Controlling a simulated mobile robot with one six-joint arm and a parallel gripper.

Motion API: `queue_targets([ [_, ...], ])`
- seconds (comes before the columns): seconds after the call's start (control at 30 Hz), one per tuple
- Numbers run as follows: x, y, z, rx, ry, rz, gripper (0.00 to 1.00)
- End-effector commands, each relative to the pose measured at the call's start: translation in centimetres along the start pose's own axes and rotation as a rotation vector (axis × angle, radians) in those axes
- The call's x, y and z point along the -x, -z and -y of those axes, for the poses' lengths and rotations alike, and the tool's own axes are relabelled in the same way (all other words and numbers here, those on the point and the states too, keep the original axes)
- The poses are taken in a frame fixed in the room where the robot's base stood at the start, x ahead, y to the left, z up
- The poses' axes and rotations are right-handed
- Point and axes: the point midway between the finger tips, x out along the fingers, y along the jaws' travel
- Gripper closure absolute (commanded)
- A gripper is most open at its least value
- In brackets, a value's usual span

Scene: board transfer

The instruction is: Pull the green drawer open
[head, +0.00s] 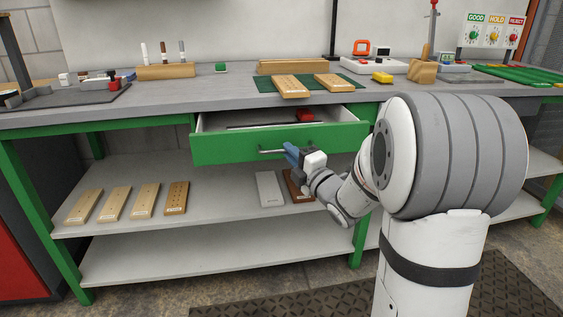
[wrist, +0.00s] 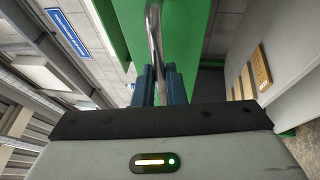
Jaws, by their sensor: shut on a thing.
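The green drawer (head: 225,150) under the workbench stands partly open. Its light inside shows a red thing (head: 305,115) and a dark long thing. My gripper (head: 290,152) is at the right part of the drawer's metal bar handle (head: 268,151). In the wrist view, the blue fingers (wrist: 152,85) lie on either side of the handle (wrist: 155,40) and are shut on it. The green drawer front (wrist: 185,30) is just beyond the fingers. The far end of the handle's grip is partly hidden by my gripper in the head view.
The grey bench top (head: 170,97) holds wooden boards (head: 290,87) on a green mat, a yellow block (head: 382,77) and tools. The lower shelf (head: 225,200) below the drawer carries several wooden boards at left, a grey one (head: 269,189) and a brown one. The floor in front is clear.

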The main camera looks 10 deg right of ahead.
Motion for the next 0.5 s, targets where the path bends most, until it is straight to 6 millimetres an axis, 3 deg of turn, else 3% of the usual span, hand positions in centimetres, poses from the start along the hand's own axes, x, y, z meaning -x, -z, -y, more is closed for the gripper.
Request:
queue_targets([
  [0.2,4.5,1.5,-0.5,0.003,0.001,0.015,1.0],
  [0.5,7.8,3.1,-1.4,-0.001,0.002,0.014,1.0],
])
